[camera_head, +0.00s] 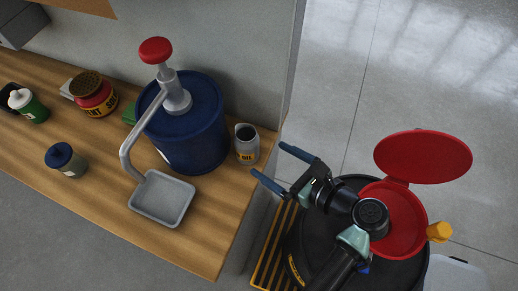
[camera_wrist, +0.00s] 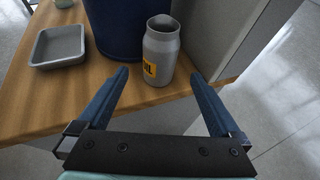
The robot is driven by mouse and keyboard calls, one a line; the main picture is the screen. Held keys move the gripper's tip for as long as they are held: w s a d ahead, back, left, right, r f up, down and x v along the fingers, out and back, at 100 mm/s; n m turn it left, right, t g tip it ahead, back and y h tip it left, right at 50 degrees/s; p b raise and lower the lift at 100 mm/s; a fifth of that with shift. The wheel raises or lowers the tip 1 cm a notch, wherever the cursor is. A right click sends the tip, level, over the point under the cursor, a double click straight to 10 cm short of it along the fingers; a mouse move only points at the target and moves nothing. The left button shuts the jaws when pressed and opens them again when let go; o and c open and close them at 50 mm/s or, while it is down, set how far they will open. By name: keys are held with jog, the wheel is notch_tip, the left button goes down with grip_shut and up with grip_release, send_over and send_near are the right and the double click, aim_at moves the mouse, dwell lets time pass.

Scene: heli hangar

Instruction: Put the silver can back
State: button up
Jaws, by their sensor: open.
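The silver can (camera_head: 246,143) has a dark open top and a yellow label, and stands upright on the wooden bench near its right end. It also shows in the wrist view (camera_wrist: 161,52), ahead of the fingers and between their lines. My gripper (camera_head: 268,161) is open and empty, with its two blue fingers pointing at the can from the right. In the wrist view my gripper (camera_wrist: 158,75) shows a wide gap between the fingers, and the can looks just beyond or at the fingertips; the exact distance is hard to tell.
A blue drum (camera_head: 193,130) with a red-knobbed pump stands left of the can. A grey tray (camera_head: 162,198) lies under the spout. Several smaller containers, including a blue-lidded jar (camera_head: 66,160), are farther left. A red-lidded black bin (camera_head: 330,235) stands beside the bench (camera_head: 215,240).

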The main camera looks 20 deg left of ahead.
jog(key=w+d+r+n+t+h, duration=0.25)
jog(key=w+r+n, duration=0.2)
jog(key=r, duration=0.45)
jog(key=w+d+r+n+t+h, duration=0.15)
jog(key=w+r+n+t, duration=0.3)
jog(key=r, duration=0.55)
jog(key=w+d+r+n+t+h, duration=0.25)
jog(key=w+r, duration=0.25)
jog(key=r, duration=0.4)
jog(key=s+r+n+t+h, duration=0.2)
jog(key=s+r+n+t, duration=0.15)
jog(key=r, duration=0.65)
jog(key=s+r+n+t+h, duration=0.2)
jog(key=r+n+t, duration=0.15)
jog(key=r, duration=0.65)
jog(key=s+r+n+t+h, duration=0.1)
jog(key=s+r+n+t, duration=0.3)
jog(key=s+r, duration=0.6)
jog(key=shift+s+r+t+h, duration=0.2)
jog(key=shift+r+t+h, duration=0.15)
jog(key=shift+r+t, duration=0.4)
jog(key=shift+f, duration=0.1)
